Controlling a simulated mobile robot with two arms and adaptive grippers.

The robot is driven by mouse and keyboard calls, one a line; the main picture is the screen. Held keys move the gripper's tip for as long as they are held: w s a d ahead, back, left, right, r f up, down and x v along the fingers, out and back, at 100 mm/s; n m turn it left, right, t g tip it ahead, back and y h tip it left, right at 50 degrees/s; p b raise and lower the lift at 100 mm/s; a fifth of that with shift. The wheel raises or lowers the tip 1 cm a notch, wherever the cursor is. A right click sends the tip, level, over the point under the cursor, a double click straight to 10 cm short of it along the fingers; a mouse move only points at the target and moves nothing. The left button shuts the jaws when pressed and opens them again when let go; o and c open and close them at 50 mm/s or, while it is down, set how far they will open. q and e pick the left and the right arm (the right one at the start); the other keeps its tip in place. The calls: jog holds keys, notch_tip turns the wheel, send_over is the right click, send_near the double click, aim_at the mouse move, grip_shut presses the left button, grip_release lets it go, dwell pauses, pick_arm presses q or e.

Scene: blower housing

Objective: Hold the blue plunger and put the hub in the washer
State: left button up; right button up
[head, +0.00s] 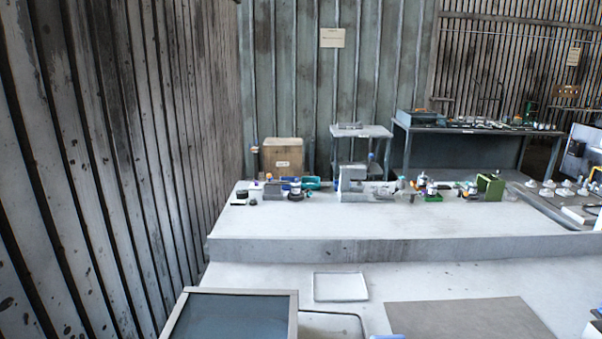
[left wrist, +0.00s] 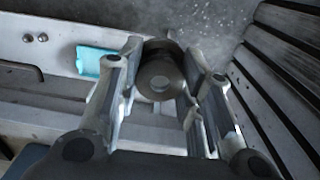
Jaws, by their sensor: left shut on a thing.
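In the left wrist view, my left gripper (left wrist: 163,58) is shut on a dark grey round part with a hole through its middle, which I take to be the hub (left wrist: 150,69). A cyan-blue block (left wrist: 94,61), possibly the blue plunger, lies left of the fingers against a pale metal bar, apart from the hub. I cannot make out which thing is the washer. Neither gripper shows in the head view, and my right gripper is in no view.
In the head view, a long pale bench (head: 400,225) carries several small parts along its back. A green box (head: 490,187) stands at its right. A white tray (head: 340,287) lies in front. Slatted walls close the left side. In the left wrist view, dark slats (left wrist: 290,65) run at right.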

pick_arm(q)
jog(key=shift+d+r, duration=0.1)
jog(key=shift+d, duration=0.15)
jog(key=shift+w+a+r, duration=0.15)
jog(key=shift+r, duration=0.1)
jog(key=w+d+r+m+p, duration=0.1)
jog(key=w+r+m+p, duration=0.1)
jog(key=w+r+p, duration=0.2)
jog(key=w+d+r+m+p, duration=0.1)
jog(key=w+r+m+p, duration=0.1)
jog(key=w+r+p, duration=0.3)
notch_tip(320, 180, up, 7)
jog(key=p, duration=0.4)
jog(key=shift+d+r+m+p, duration=0.15)
jog(key=shift+d+m+p, duration=0.15)
jog(key=shift+d+p, duration=0.1)
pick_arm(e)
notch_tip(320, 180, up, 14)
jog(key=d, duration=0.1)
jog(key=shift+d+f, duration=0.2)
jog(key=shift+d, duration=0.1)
